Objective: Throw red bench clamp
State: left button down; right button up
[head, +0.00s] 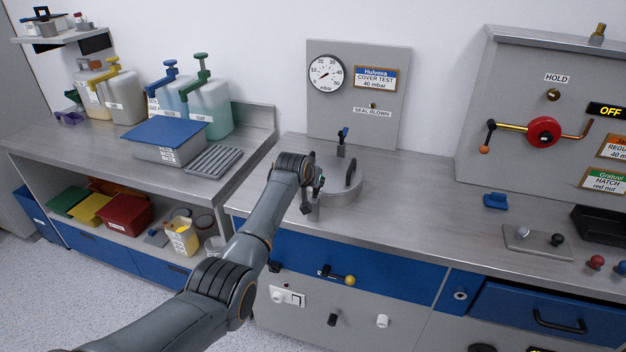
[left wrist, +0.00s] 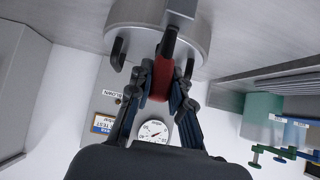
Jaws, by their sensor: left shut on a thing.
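My left gripper (left wrist: 162,88) is shut on the red clamp handle (left wrist: 161,76), which sits between the fingers in the left wrist view. The handle joins a grey metal arm (left wrist: 170,38) at the round grey chamber fixture (left wrist: 205,28). In the head view my left gripper (head: 313,190) is at the near left side of this fixture (head: 340,205) on the bench; my arm hides the red handle there. A clamp with a blue handle (head: 343,132) stands upright at the fixture's back. A dark curved handle (head: 351,173) shows on its right. My right gripper is not in view.
A panel with a pressure dial (head: 326,73) stands behind the fixture. A control panel with a red hub (head: 543,131) stands at the right. A blue part (head: 495,201) and a grey plate (head: 520,238) lie on the bench. Bottles (head: 208,105) stand on the left bench.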

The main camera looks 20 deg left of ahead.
pick_arm(q)
jog(key=shift+w+g, duration=0.35)
jog(key=shift+g, duration=0.25)
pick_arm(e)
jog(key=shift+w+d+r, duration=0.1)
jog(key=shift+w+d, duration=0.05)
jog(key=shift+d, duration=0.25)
pick_arm(q)
jog(key=shift+f, duration=0.1)
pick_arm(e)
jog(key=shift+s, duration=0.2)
pick_arm(q)
jog(key=c, duration=1.2)
grip_release()
jog(key=shift+w, duration=0.15)
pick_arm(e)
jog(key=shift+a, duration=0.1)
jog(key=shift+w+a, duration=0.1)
pick_arm(q)
jog(key=v, duration=1.2)
